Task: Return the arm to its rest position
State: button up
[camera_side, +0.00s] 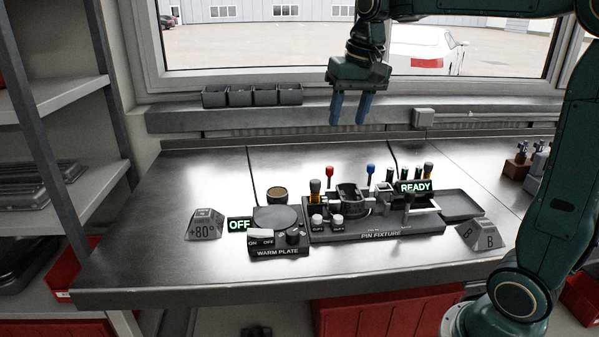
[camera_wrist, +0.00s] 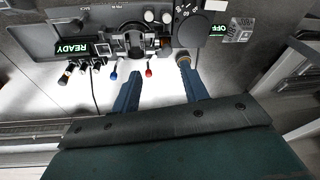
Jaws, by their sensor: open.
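My gripper (camera_side: 351,108) hangs in the air above the bench, in front of the window and behind the fixture. Its two blue fingers point down, apart, with nothing between them. In the wrist view the open fingers of my gripper (camera_wrist: 160,88) show at the middle, with bare bench between the tips. My dark green arm comes in from the right and arches over the bench.
A pin fixture (camera_side: 380,235) with a READY display (camera_side: 415,187) stands mid-bench, with several upright tools around it. A warm plate (camera_side: 278,251) with an OFF display (camera_side: 239,224) is left of it. Small bins (camera_side: 252,95) line the sill. The bench's left side is clear.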

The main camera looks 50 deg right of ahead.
jog(key=s+a+f+n+t, duration=0.1)
jog(key=s+a+f+n, duration=0.2)
jog(key=s, duration=0.6)
jog(key=s+a+f+n+t, duration=0.2)
jog(key=s+a+f+n, duration=0.1)
jog(key=s, duration=0.7)
jog(key=a+f, duration=0.1)
jog(key=a, duration=0.1)
jog(key=shift+a+f+y, duration=0.3)
jog(key=shift+w, duration=0.1)
